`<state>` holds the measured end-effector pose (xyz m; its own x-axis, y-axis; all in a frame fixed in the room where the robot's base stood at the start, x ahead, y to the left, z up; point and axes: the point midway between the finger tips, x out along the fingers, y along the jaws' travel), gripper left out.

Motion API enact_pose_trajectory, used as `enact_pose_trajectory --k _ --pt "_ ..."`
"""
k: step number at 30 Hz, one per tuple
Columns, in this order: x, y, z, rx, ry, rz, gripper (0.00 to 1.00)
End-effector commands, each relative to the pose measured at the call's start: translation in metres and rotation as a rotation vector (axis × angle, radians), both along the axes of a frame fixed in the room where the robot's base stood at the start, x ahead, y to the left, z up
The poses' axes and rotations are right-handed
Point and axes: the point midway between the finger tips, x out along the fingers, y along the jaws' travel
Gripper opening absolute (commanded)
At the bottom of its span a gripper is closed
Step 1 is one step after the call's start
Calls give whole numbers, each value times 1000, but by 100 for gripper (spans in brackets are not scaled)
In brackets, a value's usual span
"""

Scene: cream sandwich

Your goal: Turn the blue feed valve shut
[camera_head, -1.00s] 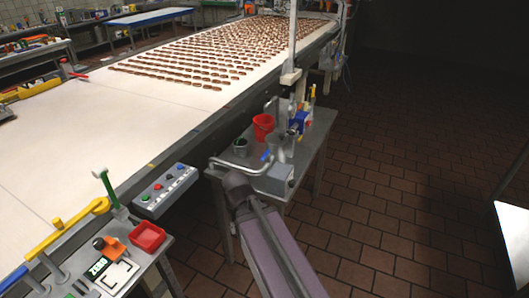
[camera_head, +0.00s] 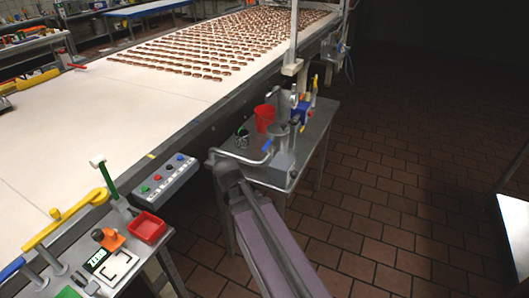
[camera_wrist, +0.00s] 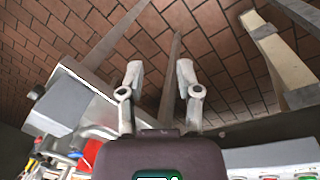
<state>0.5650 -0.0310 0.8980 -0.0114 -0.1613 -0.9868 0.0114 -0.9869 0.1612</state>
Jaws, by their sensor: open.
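A blue handle end (camera_head: 12,268) shows at the lower left edge of the head view, near a yellow lever (camera_head: 70,222) and a green lever (camera_head: 107,178). Another blue fitting (camera_head: 302,110) stands among equipment on the small grey table. I cannot tell which of these is the feed valve. My gripper (camera_wrist: 158,80) is open and empty in the wrist view, its two fingers apart with brick floor beyond. It touches no valve there. In the head view I cannot make out its fingertips among the grey parts near the small table.
A small grey table (camera_head: 318,138) holds a red cup (camera_head: 265,117) and other equipment beside the long white conveyor (camera_head: 110,110). A button panel (camera_head: 166,181) hangs on the conveyor's side. A red tray (camera_head: 147,227) is at lower left. Tiled floor lies open at right.

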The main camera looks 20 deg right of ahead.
Motion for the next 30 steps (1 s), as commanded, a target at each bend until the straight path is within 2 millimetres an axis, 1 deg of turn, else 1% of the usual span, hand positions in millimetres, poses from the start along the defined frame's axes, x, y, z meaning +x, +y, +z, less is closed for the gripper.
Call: enact_pose_trajectory --k 1,6,12,18,21,27,30 --pt "14 -8 -11 -47 3 0 44" --pt "52 -42 -26 -258 15 0 44" --pt "100 -81 -31 -536 28 -6 44" --pt "147 -110 -24 -817 38 -18 44" --pt "171 -119 -17 -956 39 -26 44" --pt "212 -128 0 -1207 40 -45 44" --pt "226 -129 9 -1299 39 -53 44"
